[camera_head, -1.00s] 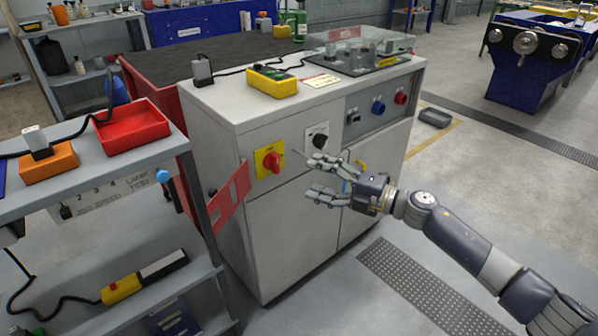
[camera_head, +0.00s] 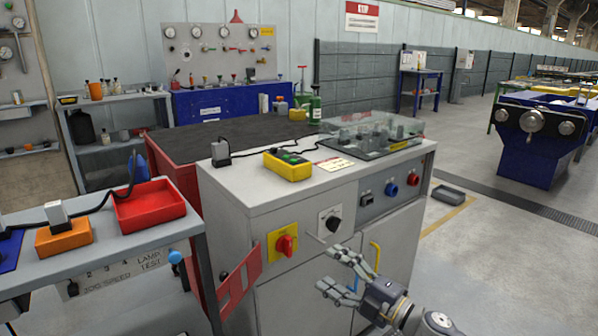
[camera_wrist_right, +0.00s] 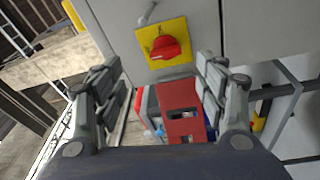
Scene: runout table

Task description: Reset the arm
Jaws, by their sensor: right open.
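My right gripper (camera_head: 340,275) is open and empty in front of the grey cabinet (camera_head: 230,191), low in the head view. Its spread fingers also show at both sides of the right wrist view (camera_wrist_right: 160,105). A red rotary switch (camera_head: 286,245) on a yellow plate is on the cabinet front, left of the gripper. In the wrist view the red switch (camera_wrist_right: 166,47) lies beyond the fingers, apart from them. A black knob (camera_head: 333,224) on a white plate sits just above the fingertips. My left gripper is not in view.
A red hinged panel (camera_head: 240,281) sticks out at the cabinet's left side. A grey bench with a red tray (camera_head: 150,215) and an orange box (camera_head: 64,237) stands at the left.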

